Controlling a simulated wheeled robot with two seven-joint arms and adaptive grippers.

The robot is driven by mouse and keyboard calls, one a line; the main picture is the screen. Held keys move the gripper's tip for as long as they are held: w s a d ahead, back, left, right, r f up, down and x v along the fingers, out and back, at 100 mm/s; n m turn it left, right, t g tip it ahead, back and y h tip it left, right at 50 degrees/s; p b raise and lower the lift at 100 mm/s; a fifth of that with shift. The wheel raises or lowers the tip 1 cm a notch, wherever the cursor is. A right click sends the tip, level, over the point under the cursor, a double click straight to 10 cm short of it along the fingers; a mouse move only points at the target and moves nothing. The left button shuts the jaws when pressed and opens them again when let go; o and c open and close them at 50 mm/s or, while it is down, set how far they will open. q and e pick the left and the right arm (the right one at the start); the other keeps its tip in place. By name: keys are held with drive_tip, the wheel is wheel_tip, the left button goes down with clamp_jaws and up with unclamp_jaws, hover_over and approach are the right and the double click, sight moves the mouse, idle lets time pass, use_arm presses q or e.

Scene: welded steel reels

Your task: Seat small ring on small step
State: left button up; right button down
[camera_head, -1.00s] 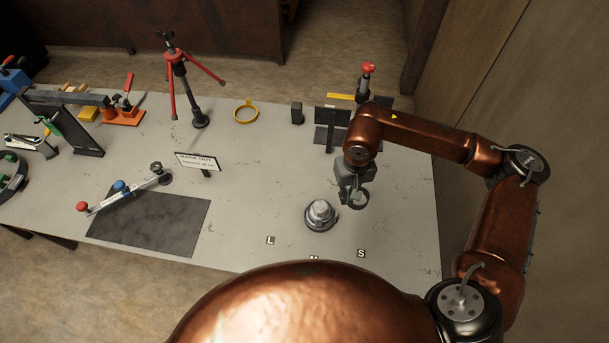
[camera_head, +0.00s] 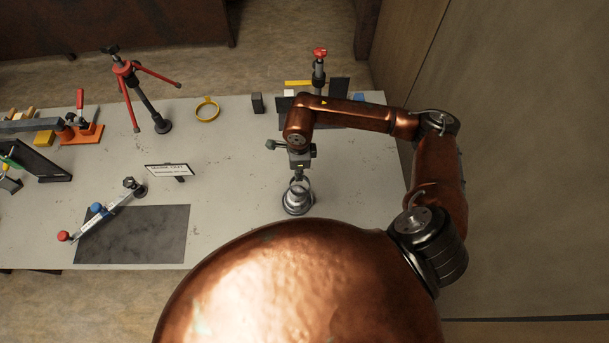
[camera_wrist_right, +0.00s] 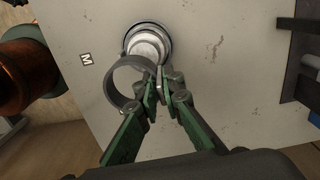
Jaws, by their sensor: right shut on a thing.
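The stepped metal hub (camera_head: 297,202) stands upright on the grey table, with a silver upper part and a darker round base. It also shows in the wrist view (camera_wrist_right: 147,46). My right gripper (camera_head: 299,174) is right above the hub, pointing down. In the wrist view its green fingers (camera_wrist_right: 161,88) are shut on the wall of a thin dark grey ring (camera_wrist_right: 113,90). The ring overlaps the hub's near edge in that view and looks offset from its axis, not around it. The height gap between them cannot be told. My left gripper is out of view.
A yellow ring (camera_head: 207,110), a red tripod stand (camera_head: 149,106) and a small sign (camera_head: 168,170) stand left of the hub. A dark mat (camera_head: 135,236) lies at front left. A red-topped post (camera_head: 319,70) stands behind my right arm. The table around the hub is clear.

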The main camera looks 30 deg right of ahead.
sight(292, 199)
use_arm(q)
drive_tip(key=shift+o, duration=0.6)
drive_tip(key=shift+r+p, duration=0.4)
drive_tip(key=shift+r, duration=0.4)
use_arm(e)
drive_tip(key=m, duration=0.3)
drive_tip(key=shift+s+f, duration=0.15)
use_arm(q)
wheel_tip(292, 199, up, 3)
drive_tip(key=p, duration=0.2)
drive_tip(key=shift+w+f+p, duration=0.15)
drive_tip(key=shift+p, duration=0.2)
use_arm(e)
drive_tip(key=m, duration=0.3)
drive_tip(key=f+m, duration=0.1)
drive_tip(key=m, duration=0.2)
drive_tip(key=s+d+f+m, duration=0.1)
drive_tip(key=m, duration=0.2)
drive_tip(key=shift+s+f+m, duration=0.1)
drive_tip(key=shift+f+m, duration=0.15)
drive_tip(key=shift+m, duration=0.15)
use_arm(q)
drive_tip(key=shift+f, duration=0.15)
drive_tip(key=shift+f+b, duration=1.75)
drive_tip(key=shift+b, duration=0.15)
use_arm(e)
drive_tip(key=shift+f, duration=2)
